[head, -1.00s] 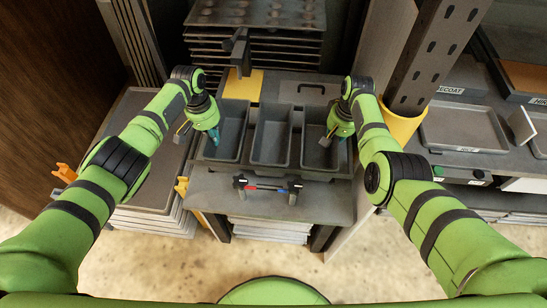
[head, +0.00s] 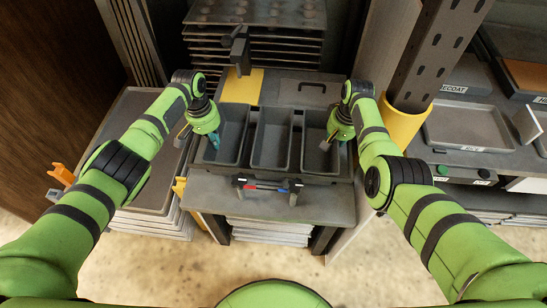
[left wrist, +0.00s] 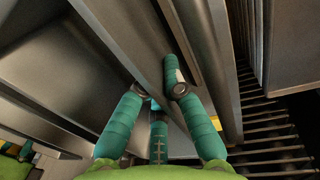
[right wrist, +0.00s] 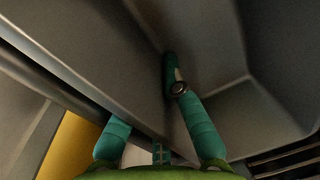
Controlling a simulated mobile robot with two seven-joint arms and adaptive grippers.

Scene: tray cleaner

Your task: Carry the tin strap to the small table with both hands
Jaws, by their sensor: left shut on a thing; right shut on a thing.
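The tin strap (head: 270,170) is a dark grey row of 3 joined deep tins, all empty inside. It is level over a low grey table (head: 215,190) in the middle of the head view; I cannot tell whether it touches it. My left gripper (head: 212,141) is shut on the strap's left end wall, with one teal finger inside the left tin. My right gripper (head: 329,144) is shut on the right end wall in the same way. The wrist views show the wall between the fingers of the left gripper (left wrist: 155,78) and of the right gripper (right wrist: 145,95).
A tool with red and blue parts (head: 267,187) is at the table's front edge. A rack of dark trays (head: 258,50) stands behind. A stack of trays (head: 140,190) is at left. A metal post with a yellow base (head: 402,120) stands close by my right arm.

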